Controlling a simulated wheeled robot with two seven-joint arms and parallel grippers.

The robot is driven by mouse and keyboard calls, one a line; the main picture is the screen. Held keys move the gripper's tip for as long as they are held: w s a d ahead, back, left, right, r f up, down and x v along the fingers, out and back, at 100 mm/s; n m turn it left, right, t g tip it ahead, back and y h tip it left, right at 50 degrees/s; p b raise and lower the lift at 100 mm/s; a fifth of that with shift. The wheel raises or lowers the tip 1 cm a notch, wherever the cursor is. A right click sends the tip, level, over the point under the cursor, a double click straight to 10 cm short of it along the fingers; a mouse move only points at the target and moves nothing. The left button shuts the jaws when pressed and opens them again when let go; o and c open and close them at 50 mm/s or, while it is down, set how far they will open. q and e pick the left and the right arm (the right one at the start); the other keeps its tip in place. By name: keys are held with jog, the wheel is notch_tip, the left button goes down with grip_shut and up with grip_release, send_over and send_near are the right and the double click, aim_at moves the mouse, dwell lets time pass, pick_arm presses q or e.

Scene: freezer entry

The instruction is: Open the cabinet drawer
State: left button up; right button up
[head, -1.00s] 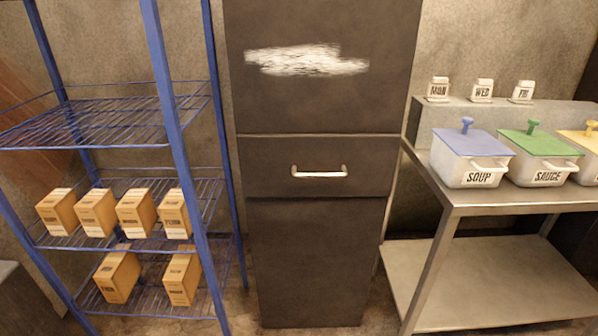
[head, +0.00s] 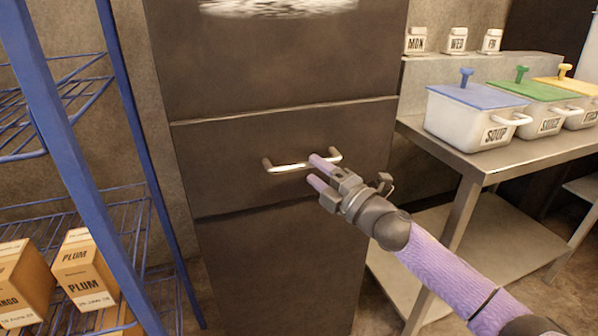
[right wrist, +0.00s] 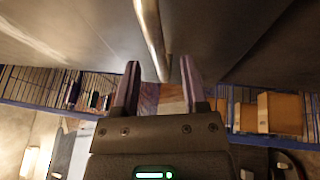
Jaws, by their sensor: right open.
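The dark cabinet (head: 270,80) stands in the middle of the head view. Its drawer (head: 225,180) is shut, flush with the panels above and below. A pale metal bar handle (head: 287,168) runs across the drawer front. My right gripper (head: 316,171) is open, with its purple fingertips at the right part of the handle. In the right wrist view the handle (right wrist: 153,38) lies ahead of the two open fingers (right wrist: 161,75), roughly in line with the gap. I cannot tell whether the fingers touch it. My left gripper is not in view.
A blue wire rack (head: 75,150) with boxes (head: 85,275) stands close on the left. A steel table (head: 480,165) with lidded containers (head: 465,118) stands on the right, near my right arm. Small labelled jars (head: 457,40) sit behind on a ledge.

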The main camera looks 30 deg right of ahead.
aim_at(310, 167)
jog(key=shift+b+x, duration=0.3)
jog(key=shift+x, duration=1.3)
grip_shut()
